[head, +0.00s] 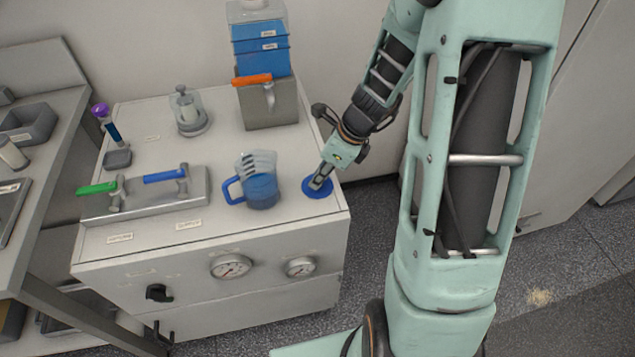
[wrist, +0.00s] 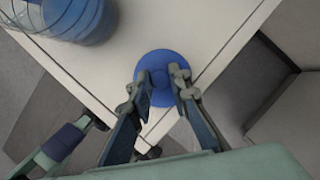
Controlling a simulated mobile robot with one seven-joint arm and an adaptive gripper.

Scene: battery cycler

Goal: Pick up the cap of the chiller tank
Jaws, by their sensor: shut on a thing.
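The cap is a round blue disc (head: 317,188) near the front right corner of the white chiller cabinet top (head: 225,150). It also shows in the wrist view (wrist: 160,66), with a raised knob in its middle. My gripper (head: 318,182) points down at the cap, and its fingertips are on both sides of the knob in the wrist view (wrist: 158,84). It is shut on the cap. I cannot tell whether the cap is resting on the surface or slightly above it.
A blue-handled jug (head: 262,190) holding blue liquid stands just left of the cap. A steel block with green and blue levers (head: 150,196) lies further left. Gauges (head: 231,266) sit on the cabinet front.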

